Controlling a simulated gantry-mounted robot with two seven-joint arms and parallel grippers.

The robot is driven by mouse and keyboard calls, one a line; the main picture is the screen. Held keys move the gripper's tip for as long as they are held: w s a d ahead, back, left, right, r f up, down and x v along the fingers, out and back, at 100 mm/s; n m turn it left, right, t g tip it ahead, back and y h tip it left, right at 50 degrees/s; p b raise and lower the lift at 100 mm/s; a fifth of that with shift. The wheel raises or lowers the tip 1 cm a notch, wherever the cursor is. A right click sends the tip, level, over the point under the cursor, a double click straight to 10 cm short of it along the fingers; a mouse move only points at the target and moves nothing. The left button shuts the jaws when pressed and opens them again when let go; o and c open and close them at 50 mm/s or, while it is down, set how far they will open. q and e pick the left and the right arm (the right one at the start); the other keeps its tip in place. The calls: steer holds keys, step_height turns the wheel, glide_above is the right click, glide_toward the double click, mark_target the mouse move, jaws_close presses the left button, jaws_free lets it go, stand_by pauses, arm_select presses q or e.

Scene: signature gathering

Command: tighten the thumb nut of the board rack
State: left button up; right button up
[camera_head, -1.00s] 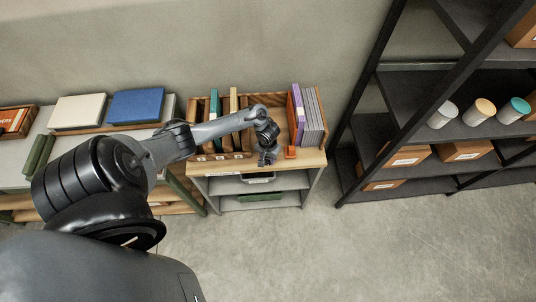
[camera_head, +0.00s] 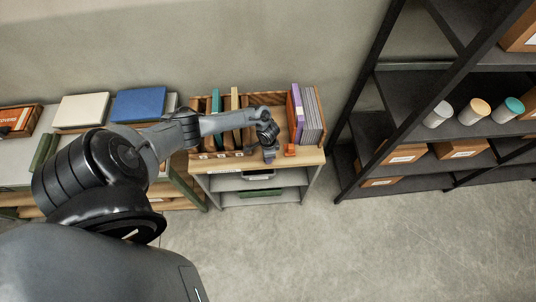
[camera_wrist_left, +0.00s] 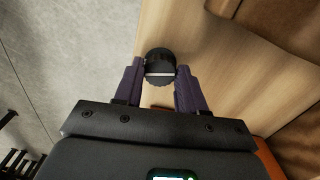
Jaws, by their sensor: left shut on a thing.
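The thumb nut (camera_wrist_left: 160,66) is a round black knob with a ridged edge and a pale line across its face. It shows in the left wrist view at the front edge of the pale wooden top. My left gripper (camera_wrist_left: 160,82) has its two dark purple fingers on either side of the nut, shut on it. In the head view my left gripper (camera_head: 270,156) is at the front edge of the wooden board rack (camera_head: 222,158), and the nut cannot be made out there. My right gripper is in neither view.
Upright boards (camera_head: 311,118) and a purple one (camera_head: 297,112) stand at the rack's right. A small orange piece (camera_head: 290,150) is just right of my gripper. A blue book (camera_head: 138,103) lies on the left table. A black shelf unit (camera_head: 410,112) stands at the right.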

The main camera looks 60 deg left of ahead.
arm_select(q)
steer(key=shift+m, duration=1.6)
steer(key=o, duration=1.1)
steer(key=shift+c, duration=0.2)
steer(key=shift+r, duration=0.6)
step_height(320, 180, up, 10)
steer(key=p, duration=0.2)
steer(key=shift+f, duration=0.15)
steer(key=shift+s, duration=0.1)
